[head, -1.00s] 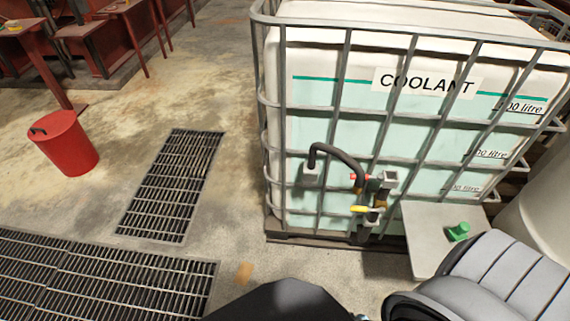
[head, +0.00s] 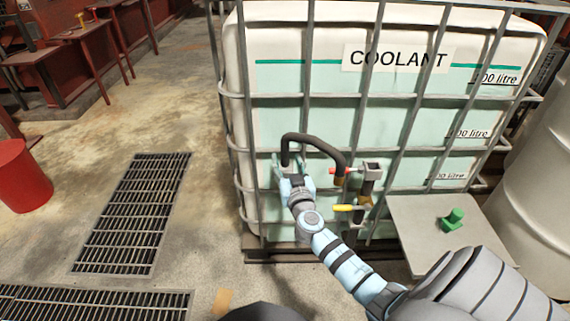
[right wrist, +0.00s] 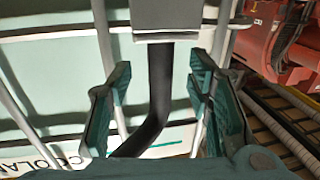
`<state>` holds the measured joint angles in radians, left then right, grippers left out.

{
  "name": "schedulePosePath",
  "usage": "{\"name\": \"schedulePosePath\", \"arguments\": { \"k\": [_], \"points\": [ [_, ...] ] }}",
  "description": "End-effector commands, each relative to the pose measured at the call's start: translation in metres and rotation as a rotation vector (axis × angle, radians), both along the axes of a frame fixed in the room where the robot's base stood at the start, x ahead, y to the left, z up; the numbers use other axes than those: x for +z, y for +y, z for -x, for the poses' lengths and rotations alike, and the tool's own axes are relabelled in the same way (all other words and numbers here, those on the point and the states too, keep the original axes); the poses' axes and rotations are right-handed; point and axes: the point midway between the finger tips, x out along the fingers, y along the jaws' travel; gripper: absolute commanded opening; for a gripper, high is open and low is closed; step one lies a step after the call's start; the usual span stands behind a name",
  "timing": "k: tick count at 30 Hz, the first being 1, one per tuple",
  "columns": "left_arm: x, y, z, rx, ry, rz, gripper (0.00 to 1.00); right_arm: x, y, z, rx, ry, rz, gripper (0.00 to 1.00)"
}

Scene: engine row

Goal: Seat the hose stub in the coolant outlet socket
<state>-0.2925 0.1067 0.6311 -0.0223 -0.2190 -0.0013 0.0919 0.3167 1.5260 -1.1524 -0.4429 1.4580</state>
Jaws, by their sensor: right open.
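The black hose (head: 318,143) arches in front of the coolant tank. Its left end drops to a small grey holder, which my right gripper mostly covers in the head view. Its right end meets a red ring (head: 338,172) beside a fitting (head: 371,168) with a pale square top. I cannot tell for sure which opening is the outlet socket. My right gripper (head: 293,184) is at the hose's left end. In the right wrist view, its open fingers (right wrist: 158,95) stand either side of the hose (right wrist: 160,75), with gaps on both sides. The grey holder (right wrist: 166,20) shows above. My left gripper is not in view.
The tank's metal cage (head: 306,110) has bars close around the hose. A yellow valve handle (head: 342,208) sticks out below the fitting. A grey platform (head: 415,235) with a green part (head: 452,219) stands at right, near a white drum (head: 530,210). Open floor lies left.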

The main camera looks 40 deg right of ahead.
Motion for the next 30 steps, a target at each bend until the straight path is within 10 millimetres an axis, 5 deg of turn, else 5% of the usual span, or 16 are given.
{"name": "schedulePosePath", "arguments": {
  "k": [4, 11, 20, 30],
  "points": [
    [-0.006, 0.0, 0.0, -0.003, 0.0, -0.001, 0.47, -0.003, -0.011, -0.025, -0.001, 0.0, 0.001, 0.46],
    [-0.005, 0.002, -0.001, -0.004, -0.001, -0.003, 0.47, -0.002, -0.013, -0.029, 0.001, 0.001, 0.0, 0.46],
    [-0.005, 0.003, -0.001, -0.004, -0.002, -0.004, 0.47, -0.002, -0.013, -0.029, 0.001, 0.001, 0.0, 0.0],
    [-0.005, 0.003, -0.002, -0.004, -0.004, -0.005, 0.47, -0.002, -0.013, -0.029, 0.001, 0.0, 0.001, 0.0]
  ]
}}
